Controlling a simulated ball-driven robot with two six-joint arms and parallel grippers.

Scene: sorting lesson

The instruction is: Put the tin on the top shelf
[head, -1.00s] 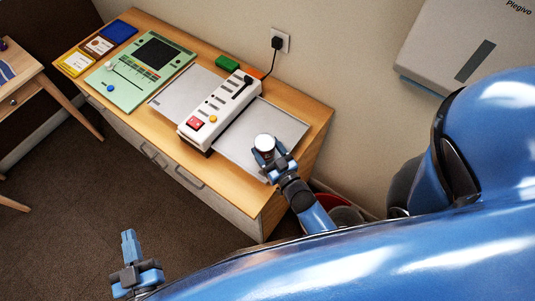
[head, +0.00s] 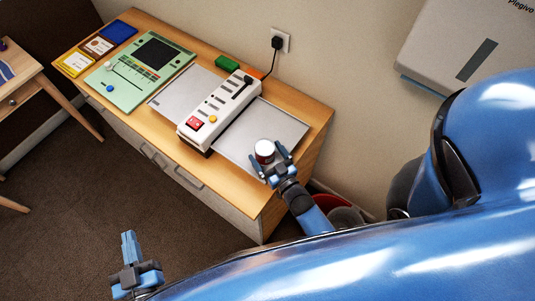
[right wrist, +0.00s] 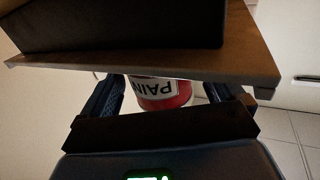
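The tin (head: 264,149) is small, with a white top and a dark red side. It stands upright at the right end of the cabinet top, over a grey plate (head: 232,143). My right gripper (head: 268,162) is open around it, with a finger on each side. In the right wrist view, the tin (right wrist: 161,92) shows a white label with upside-down letters, and gaps separate it from both fingers. A board edge hides part of it there. My left gripper (head: 128,246) is shut and empty, low at the left over the floor. I cannot make out a top shelf.
A white switch box (head: 222,110) with a red switch lies across the cabinet top (head: 210,168). A green panel (head: 135,85) and coloured cards (head: 99,46) lie further left. A wall dispenser (head: 460,45) hangs at the upper right.

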